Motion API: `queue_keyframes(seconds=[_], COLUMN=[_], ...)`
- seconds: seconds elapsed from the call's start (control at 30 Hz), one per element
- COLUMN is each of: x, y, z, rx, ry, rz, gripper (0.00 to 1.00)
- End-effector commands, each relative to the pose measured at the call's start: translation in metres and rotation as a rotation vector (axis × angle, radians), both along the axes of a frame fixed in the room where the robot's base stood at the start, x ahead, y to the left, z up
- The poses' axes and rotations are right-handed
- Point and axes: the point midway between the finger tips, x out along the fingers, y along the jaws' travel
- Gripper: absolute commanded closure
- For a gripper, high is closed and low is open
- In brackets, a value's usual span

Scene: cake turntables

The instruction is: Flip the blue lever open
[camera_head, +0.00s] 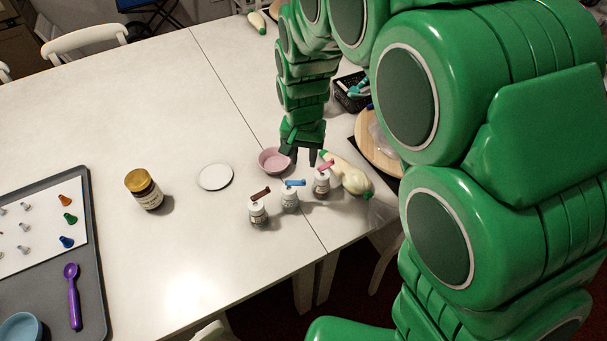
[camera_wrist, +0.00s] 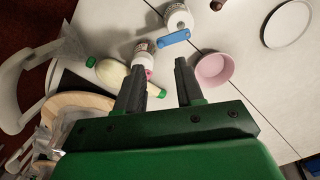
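The blue lever (camera_head: 294,183) sits on top of a small white labelled bottle (camera_head: 289,201), the middle one of three standing in a row. In the wrist view the blue lever (camera_wrist: 173,38) lies beyond my fingertips, beside its white bottle (camera_wrist: 178,16). My gripper (camera_head: 300,154) is open and empty, pointing down behind the row. Its two fingers (camera_wrist: 160,66) are apart in the wrist view, with nothing between them. The blue lever looks roughly level and untouched.
A brown-lever bottle (camera_head: 258,212) and a pink-lever bottle (camera_head: 321,183) flank the blue one. A pink bowl (camera_head: 273,161) stands close by my gripper, and a pale squash-like thing (camera_head: 352,178) lies at right. A white disc (camera_head: 215,177) and jar (camera_head: 144,190) are left. Table between is clear.

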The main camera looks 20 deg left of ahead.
Motion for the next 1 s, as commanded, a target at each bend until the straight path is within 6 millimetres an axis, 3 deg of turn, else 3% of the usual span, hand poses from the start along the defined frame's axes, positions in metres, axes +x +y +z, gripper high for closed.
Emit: queue_keyframes(seconds=[0.27,0.7,1.0], x=[0.000,0.000,0.000], y=[0.001,0.000,0.001], z=[-0.013,-0.069,-0.079], rx=[-0.001,-0.002,0.001], ry=[0.002,0.003,-0.001], rz=[-0.001,0.000,0.000], gripper=[0.63,0.63,0.63])
